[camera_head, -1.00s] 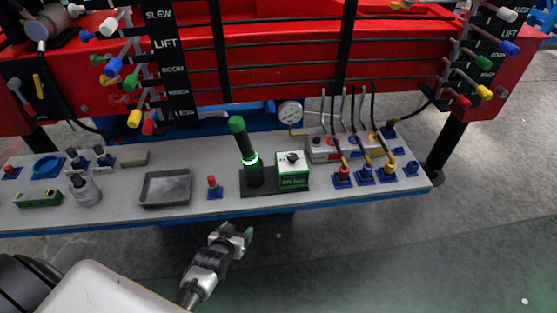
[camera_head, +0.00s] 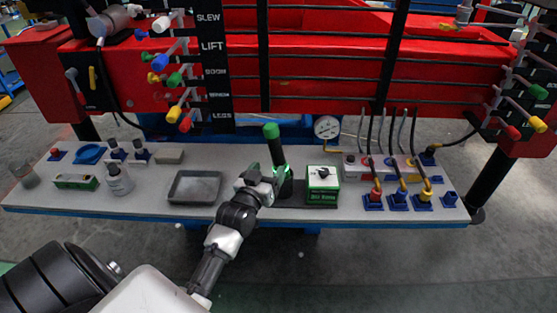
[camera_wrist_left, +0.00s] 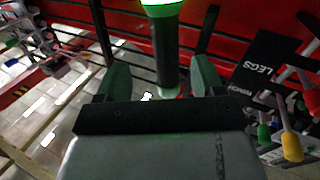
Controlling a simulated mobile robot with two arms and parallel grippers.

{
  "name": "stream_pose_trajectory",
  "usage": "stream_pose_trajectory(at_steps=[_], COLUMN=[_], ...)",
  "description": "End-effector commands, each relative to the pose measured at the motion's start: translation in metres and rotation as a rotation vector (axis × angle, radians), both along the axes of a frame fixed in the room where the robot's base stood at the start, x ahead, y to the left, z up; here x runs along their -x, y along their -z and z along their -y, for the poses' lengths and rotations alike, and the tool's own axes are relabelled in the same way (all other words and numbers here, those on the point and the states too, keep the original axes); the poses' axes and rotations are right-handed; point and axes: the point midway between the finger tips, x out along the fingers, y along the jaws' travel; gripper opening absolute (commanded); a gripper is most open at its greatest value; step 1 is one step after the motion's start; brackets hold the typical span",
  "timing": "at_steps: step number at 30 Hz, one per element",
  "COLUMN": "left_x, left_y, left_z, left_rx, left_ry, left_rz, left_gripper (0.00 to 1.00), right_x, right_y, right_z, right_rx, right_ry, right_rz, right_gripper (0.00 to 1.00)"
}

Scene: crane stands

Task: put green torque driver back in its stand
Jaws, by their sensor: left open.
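The green torque driver (camera_head: 276,148) has a green cap, a black body and a glowing green ring. It leans to the left in the head view, its lower end at the black holder of its stand (camera_head: 287,187). How far it sits in the holder I cannot tell. My left gripper (camera_head: 263,180) is open, just left of the driver's lower part and the holder. In the left wrist view the driver's black shaft (camera_wrist_left: 167,55) shows between the two spread fingers (camera_wrist_left: 161,75), with no clear contact. The gripper partly hides the stand in the head view. My right gripper is out of view.
A green-and-white box (camera_head: 322,185) stands right of the driver. A grey tray (camera_head: 195,201) lies to the left. Hoses with coloured fittings (camera_head: 398,198) stand further right. Lever racks and the red crane frame (camera_head: 330,70) rise behind the bench.

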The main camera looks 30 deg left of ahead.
Motion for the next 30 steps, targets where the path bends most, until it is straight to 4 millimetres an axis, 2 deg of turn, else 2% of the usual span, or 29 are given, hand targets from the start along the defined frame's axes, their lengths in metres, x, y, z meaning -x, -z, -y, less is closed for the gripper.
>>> stream_pose_trajectory(at_steps=[3,11,19,28,29,30], left_x=[-0.019,-0.039,-0.074,-0.079,-0.079,-0.079], left_y=[-0.001,0.002,0.006,0.007,0.007,0.007], left_z=[-0.003,-0.009,-0.019,-0.02,-0.02,-0.02], left_rx=[-0.001,-0.001,0.0,-0.001,-0.001,-0.001], left_ry=[0.001,0.001,0.001,0.001,0.001,0.001], left_rz=[0.0,-0.002,-0.002,-0.002,-0.002,-0.002], left_gripper=[0.68,0.68,0.68,0.68,0.67,0.61], right_x=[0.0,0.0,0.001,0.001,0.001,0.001], right_y=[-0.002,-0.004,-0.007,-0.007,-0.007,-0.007], right_z=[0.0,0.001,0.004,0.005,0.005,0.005], right_rx=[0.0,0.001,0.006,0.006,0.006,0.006], right_ry=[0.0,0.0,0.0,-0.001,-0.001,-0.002], right_rz=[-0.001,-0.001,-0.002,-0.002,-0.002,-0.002], right_gripper=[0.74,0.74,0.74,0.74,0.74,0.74])
